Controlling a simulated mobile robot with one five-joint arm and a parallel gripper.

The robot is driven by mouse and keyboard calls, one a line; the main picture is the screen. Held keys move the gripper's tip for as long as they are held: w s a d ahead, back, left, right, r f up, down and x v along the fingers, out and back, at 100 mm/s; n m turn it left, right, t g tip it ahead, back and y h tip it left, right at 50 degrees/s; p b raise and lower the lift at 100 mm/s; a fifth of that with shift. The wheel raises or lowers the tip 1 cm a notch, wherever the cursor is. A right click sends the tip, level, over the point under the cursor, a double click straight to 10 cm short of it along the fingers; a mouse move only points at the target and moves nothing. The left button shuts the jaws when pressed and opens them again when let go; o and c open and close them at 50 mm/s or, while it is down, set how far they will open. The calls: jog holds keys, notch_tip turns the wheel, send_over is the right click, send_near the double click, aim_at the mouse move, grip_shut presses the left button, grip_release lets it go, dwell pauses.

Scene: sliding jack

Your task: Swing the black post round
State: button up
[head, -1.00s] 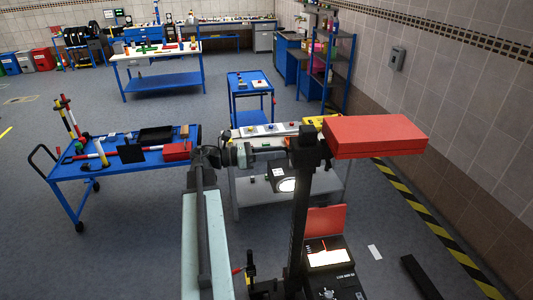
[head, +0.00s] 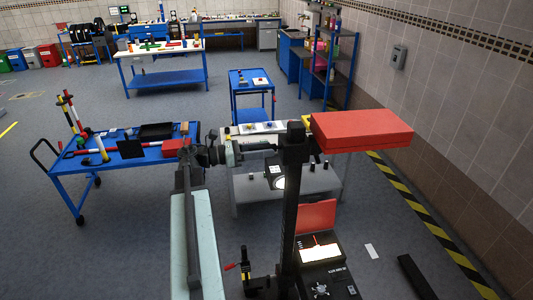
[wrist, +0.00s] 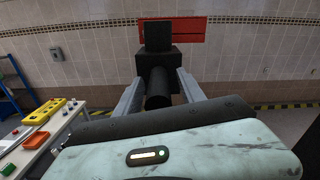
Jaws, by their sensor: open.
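The black post (head: 287,215) stands upright in the middle of the head view. A red slab (head: 362,130) juts right from its top. In the wrist view the red slab (wrist: 185,30) lies beyond a dark block (wrist: 157,58). A short black cylinder (wrist: 158,90) points from that block toward me. My gripper (wrist: 159,78) is open, with one grey finger on each side of the cylinder. Contact cannot be told. In the head view my gripper (head: 240,150) reaches right toward the upper post, and its fingertips are hard to make out.
A black machine with a red panel (head: 318,215) stands at the post's foot. A grey table (head: 320,190) is behind the post. A blue trolley (head: 75,180) with tools is at left. Striped floor tape (head: 420,215) runs along the right wall. Some floor is free at right.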

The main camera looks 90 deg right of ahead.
jog(key=v, duration=0.7)
jog(key=shift+w, duration=0.1)
